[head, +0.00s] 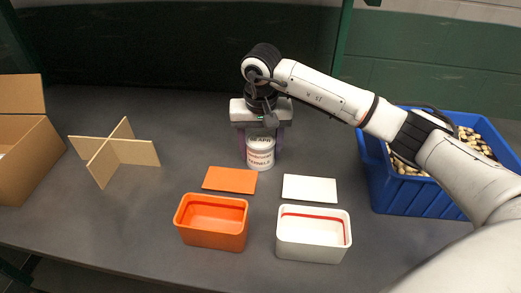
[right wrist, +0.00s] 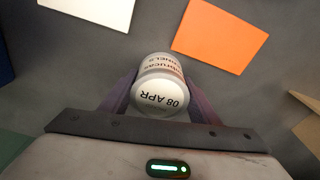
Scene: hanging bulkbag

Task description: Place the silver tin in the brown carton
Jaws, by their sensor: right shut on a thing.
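The silver tin (head: 260,154) has a pale lid and a label with dark and red print. It stands upright on the dark table near the middle of the head view. My right gripper (head: 262,150) comes down over it from above and is shut on it, one purple finger on each side. In the right wrist view the tin (right wrist: 158,88) sits between the fingers (right wrist: 160,100), its lid reading "08 APR". The brown carton (head: 28,160) stands open at the far left edge of the head view, partly cut off. My left gripper is not in view.
A wooden cross divider (head: 115,152) stands between the carton and the tin. An orange box (head: 212,238) and a white box (head: 312,252) stand in front, their lids (head: 229,180) (head: 310,189) lying behind them. A blue bin (head: 400,200) of pale pieces is at right.

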